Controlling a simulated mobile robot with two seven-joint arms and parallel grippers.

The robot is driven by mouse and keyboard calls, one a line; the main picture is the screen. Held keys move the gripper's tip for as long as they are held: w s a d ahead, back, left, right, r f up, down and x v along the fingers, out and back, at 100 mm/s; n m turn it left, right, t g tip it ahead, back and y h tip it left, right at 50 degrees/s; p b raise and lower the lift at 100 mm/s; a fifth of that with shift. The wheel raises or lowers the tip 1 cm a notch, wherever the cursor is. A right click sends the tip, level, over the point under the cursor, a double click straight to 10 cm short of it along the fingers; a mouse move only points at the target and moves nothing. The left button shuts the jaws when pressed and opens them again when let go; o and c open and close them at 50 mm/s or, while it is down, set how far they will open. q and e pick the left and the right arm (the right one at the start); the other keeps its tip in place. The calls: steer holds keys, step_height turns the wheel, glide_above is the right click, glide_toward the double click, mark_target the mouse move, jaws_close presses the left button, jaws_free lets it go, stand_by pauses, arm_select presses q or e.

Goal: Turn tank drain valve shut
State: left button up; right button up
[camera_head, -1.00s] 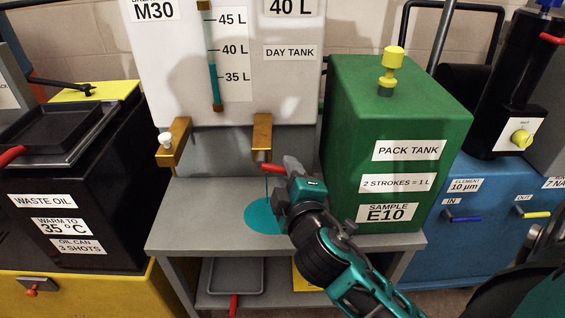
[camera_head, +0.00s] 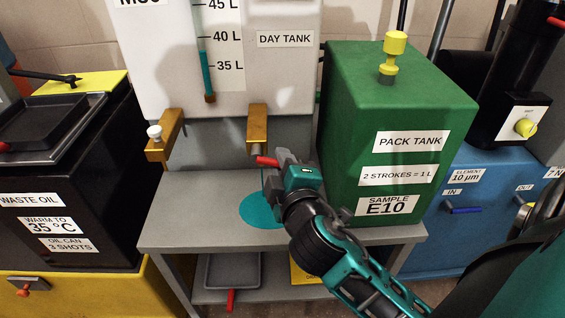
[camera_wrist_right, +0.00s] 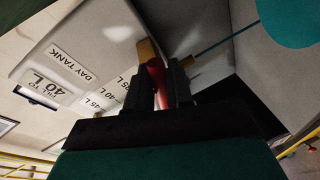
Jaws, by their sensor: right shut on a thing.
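The white day tank (camera_head: 285,80) stands at the back, with a brass drain tap (camera_head: 257,125) at its lower front. The tap's red valve handle (camera_head: 266,161) points out to the left of my right gripper (camera_head: 280,164). In the right wrist view, the gripper's dark fingers (camera_wrist_right: 162,90) are closed around the red handle (camera_wrist_right: 157,78), beside the brass tap (camera_wrist_right: 146,50). A thin teal stream (camera_wrist_right: 228,36) runs from the tap, and a teal puddle (camera_head: 262,211) lies on the grey stand below. My left gripper is not in view.
A second brass outlet with a white knob (camera_head: 155,132) is at the left. A black waste oil tank (camera_head: 75,185) stands far left. The grey stand top (camera_head: 190,205) is otherwise clear.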

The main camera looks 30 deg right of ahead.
jaws_close()
steer(key=r+n+p, duration=0.2)
steer(key=p, duration=0.4)
steer(key=shift+d+g+p, duration=0.1)
steer(key=shift+g+p, duration=0.2)
steer(key=shift+p, duration=0.1)
steer(key=shift+f+n+h+p, duration=0.1)
steer(key=shift+n+h+p, duration=0.2)
steer(key=shift+n+p, duration=0.35)
steer(key=o, duration=0.6)
jaws_free()
steer(key=shift+f, duration=0.1)
steer(key=shift+c, duration=0.2)
steer(key=shift+o, duration=0.3)
